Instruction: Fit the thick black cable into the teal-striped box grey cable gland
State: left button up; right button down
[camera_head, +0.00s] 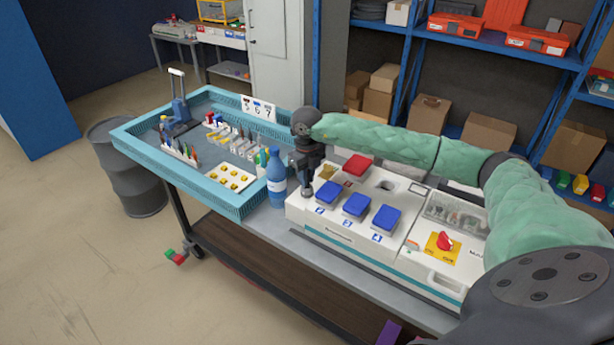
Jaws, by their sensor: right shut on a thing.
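The white box with a teal stripe (345,246) stands on the cart's right half. Three blue square pieces and a red one (356,166) sit on its top. A grey round fitting (384,186) shows on the top behind the blue pieces; I cannot tell whether it is the cable gland. My right gripper (306,186) points down over the box's left end, shut on a small dark thing, which is too small to identify for sure as the thick black cable. Whether that thing touches the box is unclear. My left gripper is out of view.
A blue bottle (277,180) stands close left of the gripper. A teal tray (222,203) with tools and small parts fills the cart's left side. My right arm spans above the box's back edge. A purple object (389,333) shows at the bottom.

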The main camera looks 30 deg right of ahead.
jog(key=shift+f, duration=0.35)
jog(key=c, duration=1.3)
grip_release()
jog(key=shift+r+b, duration=0.6)
jog(key=shift+b, duration=0.05)
notch_tip(320, 180, up, 6)
jog(key=shift+f+b, duration=0.1)
jog(key=shift+b, duration=1)
jog(key=shift+r, duration=0.55)
notch_tip(320, 180, up, 7)
jog(key=p, duration=0.2)
jog(key=shift+f, duration=0.15)
